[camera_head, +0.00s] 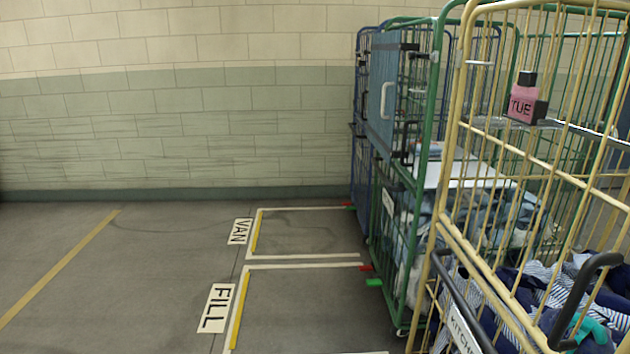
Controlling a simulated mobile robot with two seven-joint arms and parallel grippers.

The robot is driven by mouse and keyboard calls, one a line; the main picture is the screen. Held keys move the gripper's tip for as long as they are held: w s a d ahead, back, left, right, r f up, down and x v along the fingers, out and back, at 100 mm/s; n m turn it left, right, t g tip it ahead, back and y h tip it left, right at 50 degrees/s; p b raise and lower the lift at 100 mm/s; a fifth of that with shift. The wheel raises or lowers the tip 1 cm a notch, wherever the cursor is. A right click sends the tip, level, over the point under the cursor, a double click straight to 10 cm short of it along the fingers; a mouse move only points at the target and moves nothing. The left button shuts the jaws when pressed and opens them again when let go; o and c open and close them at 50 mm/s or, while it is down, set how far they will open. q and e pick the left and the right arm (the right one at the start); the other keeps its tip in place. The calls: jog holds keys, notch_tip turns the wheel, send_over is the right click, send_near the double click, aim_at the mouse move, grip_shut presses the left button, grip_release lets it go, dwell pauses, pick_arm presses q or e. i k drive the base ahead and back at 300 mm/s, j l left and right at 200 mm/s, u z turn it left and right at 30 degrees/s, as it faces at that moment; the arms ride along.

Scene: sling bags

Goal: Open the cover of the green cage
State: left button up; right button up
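The green cage (424,160) stands right of centre, between a blue cage behind it and a yellow cage in front. A blue-grey panel (383,92) with a pale handle (388,100) covers the upper part of its left side and stands upright. Dark fittings (408,100) sit along the panel's near edge. Folded cloth and a pale flat sheet (465,172) show inside through the bars, partly hidden by the yellow cage. Neither of my grippers is in view.
The blue cage (358,150) stands farther back. Floor bays marked VAN (239,231) and FILL (216,308) are empty. The floor at left is clear.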

aim_at(385, 47)
jog(key=i, duration=1.65)
jog(key=i+z, duration=0.25)
jog(key=i, duration=0.2)
jog(key=i+j+z, duration=0.25)
jog(key=i, duration=0.2)
jog(key=i+j+z, duration=0.25)
jog(key=i, duration=0.2)
